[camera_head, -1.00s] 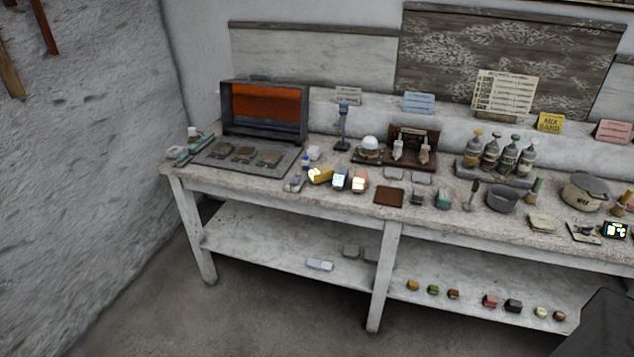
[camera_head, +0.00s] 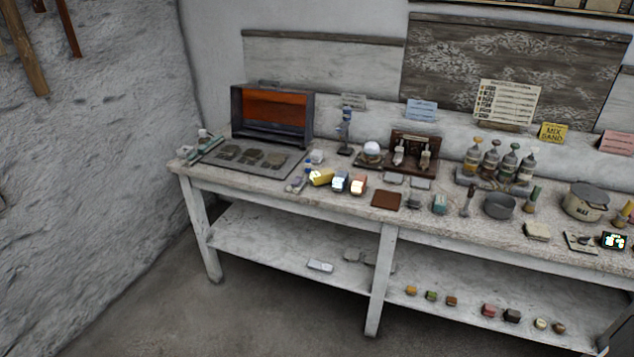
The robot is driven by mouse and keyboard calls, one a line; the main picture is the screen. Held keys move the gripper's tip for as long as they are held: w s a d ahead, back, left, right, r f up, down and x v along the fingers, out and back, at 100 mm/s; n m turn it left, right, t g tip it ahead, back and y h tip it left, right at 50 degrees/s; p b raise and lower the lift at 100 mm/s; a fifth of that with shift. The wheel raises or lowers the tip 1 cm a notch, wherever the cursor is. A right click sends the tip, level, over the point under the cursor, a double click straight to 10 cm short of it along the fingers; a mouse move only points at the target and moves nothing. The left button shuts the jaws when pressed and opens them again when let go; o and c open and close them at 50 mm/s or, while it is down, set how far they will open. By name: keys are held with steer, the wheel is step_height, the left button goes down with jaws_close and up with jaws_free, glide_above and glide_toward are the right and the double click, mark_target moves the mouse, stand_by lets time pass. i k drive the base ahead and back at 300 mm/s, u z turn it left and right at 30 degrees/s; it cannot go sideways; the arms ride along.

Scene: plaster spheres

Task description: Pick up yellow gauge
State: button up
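A small yellow block-like item (camera_head: 321,178), likely the yellow gauge, lies on the workbench (camera_head: 290,200) near its front edge, left of the middle. A blue item with a bright white face (camera_head: 340,182) and an orange one (camera_head: 358,185) stand close to its right. The yellow item is too small to read any dial or marking. My gripper is not in view.
A dark orange-fronted box (camera_head: 272,115) and a grey tray (camera_head: 205,163) are to the left. A brown square (camera_head: 386,201), bottles (camera_head: 490,158), a bowl (camera_head: 499,206) and a lidded pot (camera_head: 584,203) are to the right. The floor in front is clear.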

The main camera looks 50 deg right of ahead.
mark_target(319, 177)
steer(key=z, duration=0.15)
steer(key=i, duration=0.9)
steer(key=u, duration=0.05)
